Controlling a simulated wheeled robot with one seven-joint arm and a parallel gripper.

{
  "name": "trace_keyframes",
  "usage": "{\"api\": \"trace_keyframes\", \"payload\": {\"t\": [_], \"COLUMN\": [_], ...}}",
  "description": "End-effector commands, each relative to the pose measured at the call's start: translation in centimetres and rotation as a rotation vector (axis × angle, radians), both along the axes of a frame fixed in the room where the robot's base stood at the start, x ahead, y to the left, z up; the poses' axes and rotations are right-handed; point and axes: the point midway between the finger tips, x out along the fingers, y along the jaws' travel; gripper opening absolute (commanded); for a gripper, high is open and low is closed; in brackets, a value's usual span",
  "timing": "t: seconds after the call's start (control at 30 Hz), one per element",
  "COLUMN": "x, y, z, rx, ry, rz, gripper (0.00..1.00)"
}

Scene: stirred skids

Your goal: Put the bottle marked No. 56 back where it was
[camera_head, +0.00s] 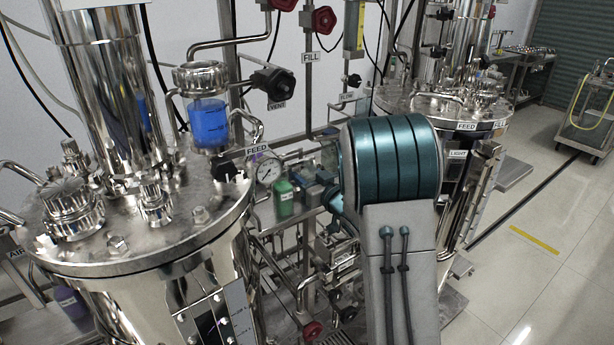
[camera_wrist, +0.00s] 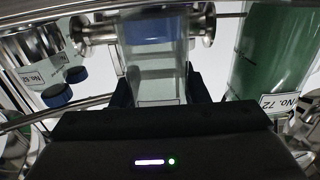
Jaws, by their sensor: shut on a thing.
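My gripper (camera_head: 316,194) reaches in among the pipework behind the near vessel, beside a green bottle (camera_head: 284,200). In the wrist view my gripper (camera_wrist: 158,88) has its two dark fingers shut on a clear, pale bottle (camera_wrist: 156,72) with a blue band near its top edge. No number can be read on this held bottle, so I cannot tell whether it is No. 56. In the head view I cannot make it out. A large green bottle (camera_wrist: 275,55) labelled No. 72 stands close to the right of the fingers in the wrist view.
At left in the wrist view are a labelled clear bottle (camera_wrist: 45,70), its number unclear, and blue caps (camera_wrist: 57,95). Metal rails and fittings (camera_wrist: 92,32) lie close around. Floor (camera_head: 530,285) is clear at right.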

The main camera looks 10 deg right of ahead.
Motion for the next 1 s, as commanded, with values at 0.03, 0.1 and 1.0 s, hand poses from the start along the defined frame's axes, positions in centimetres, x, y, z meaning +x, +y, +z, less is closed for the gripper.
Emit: {"api": "trace_keyframes", "payload": {"t": [0.03,0.1,1.0], "x": [0.0,0.0,-1.4], "y": [0.0,0.0,-0.7], "z": [-0.1,0.0,-0.1], "rx": [-0.001,-0.001,0.000], "ry": [-0.001,-0.003,-0.001], "rz": [0.000,-0.001,-0.004], "gripper": [0.14,0.14,0.62]}}
